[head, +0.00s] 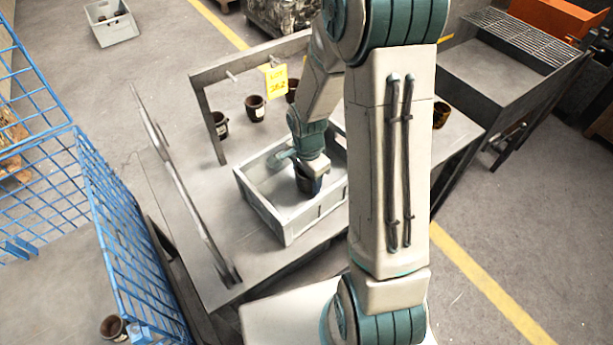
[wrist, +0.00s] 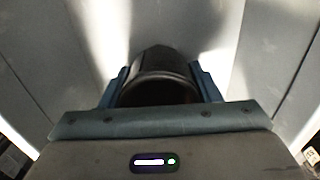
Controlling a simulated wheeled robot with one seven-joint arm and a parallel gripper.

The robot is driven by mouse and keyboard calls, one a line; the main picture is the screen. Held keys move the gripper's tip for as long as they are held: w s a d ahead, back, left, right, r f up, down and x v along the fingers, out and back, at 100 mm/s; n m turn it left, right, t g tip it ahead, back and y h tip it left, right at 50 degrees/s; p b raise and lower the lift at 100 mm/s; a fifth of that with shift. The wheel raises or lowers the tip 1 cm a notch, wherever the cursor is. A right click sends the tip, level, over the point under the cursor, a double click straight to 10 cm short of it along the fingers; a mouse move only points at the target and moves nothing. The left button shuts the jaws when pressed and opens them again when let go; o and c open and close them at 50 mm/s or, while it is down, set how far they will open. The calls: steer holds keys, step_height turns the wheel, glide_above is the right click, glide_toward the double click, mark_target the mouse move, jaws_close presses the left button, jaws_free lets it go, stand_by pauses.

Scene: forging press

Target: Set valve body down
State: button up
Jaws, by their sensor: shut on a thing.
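The valve body (head: 308,184) is a dark, cup-like part inside the pale grey open crate (head: 262,208) on the table. My gripper (head: 311,170) is shut on it from above. In the wrist view the dark valve body (wrist: 160,75) sits between the two fingers of my gripper (wrist: 163,85), with its round rim toward the camera. Crate walls surround it. I cannot tell whether its underside touches the crate floor.
Other dark cup-like parts stand on the table (head: 190,255) behind the crate, such as one (head: 255,107) below a yellow tag (head: 276,80). A metal frame (head: 205,110) stands at the back left. A blue wire cage (head: 120,215) is on the left.

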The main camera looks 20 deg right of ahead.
steer(key=shift+f, duration=0.15)
steer(key=o, duration=1.3)
steer(key=shift+c, duration=0.2)
step_height(320, 180, up, 12)
steer(key=s+r+n+t, duration=0.3)
steer(key=s+r+n, duration=0.6)
steer(key=s+n, duration=0.4)
steer(key=shift+s+a+r, duration=0.2)
steer(key=shift+s+r, duration=0.2)
steer(key=shift+s, duration=0.35)
